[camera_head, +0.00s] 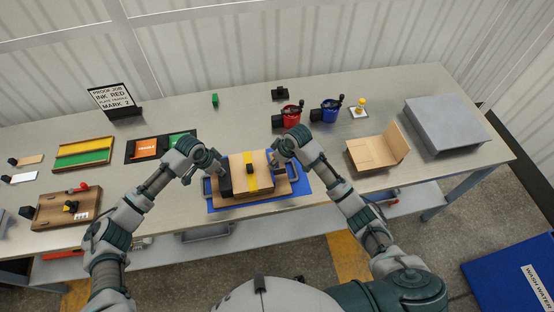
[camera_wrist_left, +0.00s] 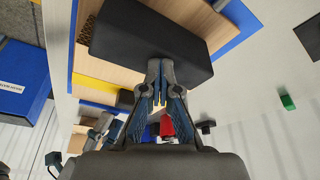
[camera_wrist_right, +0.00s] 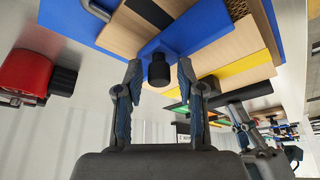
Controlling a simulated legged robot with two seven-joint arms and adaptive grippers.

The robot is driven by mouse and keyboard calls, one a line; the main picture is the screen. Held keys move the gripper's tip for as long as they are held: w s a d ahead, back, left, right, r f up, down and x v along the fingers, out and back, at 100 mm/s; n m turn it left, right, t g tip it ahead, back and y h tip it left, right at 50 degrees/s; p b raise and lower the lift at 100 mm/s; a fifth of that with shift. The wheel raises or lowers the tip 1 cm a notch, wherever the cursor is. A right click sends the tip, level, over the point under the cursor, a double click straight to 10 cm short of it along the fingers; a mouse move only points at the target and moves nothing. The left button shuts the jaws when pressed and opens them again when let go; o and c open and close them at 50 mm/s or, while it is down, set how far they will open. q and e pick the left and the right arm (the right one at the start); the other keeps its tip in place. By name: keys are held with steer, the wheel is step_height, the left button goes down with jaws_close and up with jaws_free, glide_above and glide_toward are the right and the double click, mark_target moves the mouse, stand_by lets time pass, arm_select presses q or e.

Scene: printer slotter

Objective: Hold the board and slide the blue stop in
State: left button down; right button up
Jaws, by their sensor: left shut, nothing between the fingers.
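The wooden board (camera_head: 238,160) lies on a blue mat (camera_head: 218,207) at the table's front. A yellow strip (camera_head: 251,184) with a black knob crosses it. A black block (camera_head: 225,187) stands at its left end. My left gripper (camera_head: 224,163) is shut and empty; in the left wrist view its closed tips (camera_wrist_left: 160,98) are at the black block (camera_wrist_left: 150,42), contact unclear. The blue stop (camera_wrist_right: 190,32) with a black knob (camera_wrist_right: 159,68) shows on the board's right side in the right wrist view. My right gripper (camera_wrist_right: 160,74) is open, its fingers either side of the knob with gaps.
Red (camera_head: 291,115) and blue (camera_head: 329,109) pots stand behind the board to the right. Orange and green plates (camera_head: 146,148) lie to the left. Table behind the board is fairly clear.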

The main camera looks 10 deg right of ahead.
arm_select(q)
steer(key=shift+s+f, duration=0.2)
steer(key=shift+f, duration=0.2)
arm_select(e)
steer(key=v, duration=1.2)
arm_select(q)
steer(key=shift+r, duration=0.15)
arm_select(e)
steer(key=shift+r, duration=0.1)
arm_select(q)
steer(key=shift+w+r+p, duration=0.2)
steer(key=shift+r+p, duration=0.7)
steer(key=shift+p, duration=0.3)
step_height(320, 180, up, 3)
steer(key=p, duration=0.2)
steer(key=shift+p, duration=0.4)
steer(key=shift+r+p, duration=0.8)
steer(key=shift+p, duration=0.25)
arm_select(e)
step_height(320, 180, up, 7)
steer(key=shift+w, duration=0.1)
